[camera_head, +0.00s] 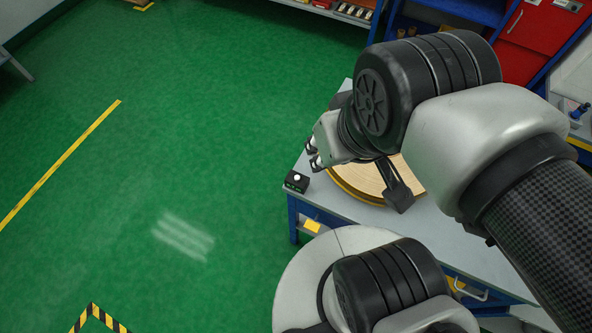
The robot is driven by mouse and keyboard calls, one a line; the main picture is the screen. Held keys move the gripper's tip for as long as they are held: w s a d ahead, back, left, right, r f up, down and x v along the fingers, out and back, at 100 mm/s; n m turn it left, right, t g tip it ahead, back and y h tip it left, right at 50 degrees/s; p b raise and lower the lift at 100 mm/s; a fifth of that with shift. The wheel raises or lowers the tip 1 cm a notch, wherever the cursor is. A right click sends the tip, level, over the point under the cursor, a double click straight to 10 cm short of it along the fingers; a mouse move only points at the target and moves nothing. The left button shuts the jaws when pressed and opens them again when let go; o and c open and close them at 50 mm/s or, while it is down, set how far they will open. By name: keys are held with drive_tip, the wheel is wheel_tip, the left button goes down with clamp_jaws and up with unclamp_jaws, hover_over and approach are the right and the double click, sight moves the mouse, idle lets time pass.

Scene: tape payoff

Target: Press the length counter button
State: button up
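The length counter looks like a small black box (297,183) with a pale round button (296,177) on top. It sits at the left corner of the grey table, near the edge. My gripper (312,155) is just above and slightly right of the box in the picture. Its two dark fingertips show apart, with nothing seen between them, so it appears open. Whether a fingertip is near the button in height cannot be told from this one view. The button is not covered by the gripper.
A round wooden disc (350,183) with a yellow rim lies on the grey table (325,208), right of the box and partly behind my arm. A blue shelf (468,12) and red cabinet (541,27) stand behind. Green floor (190,120) at left is open.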

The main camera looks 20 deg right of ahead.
clamp_jaws()
idle(1.4)
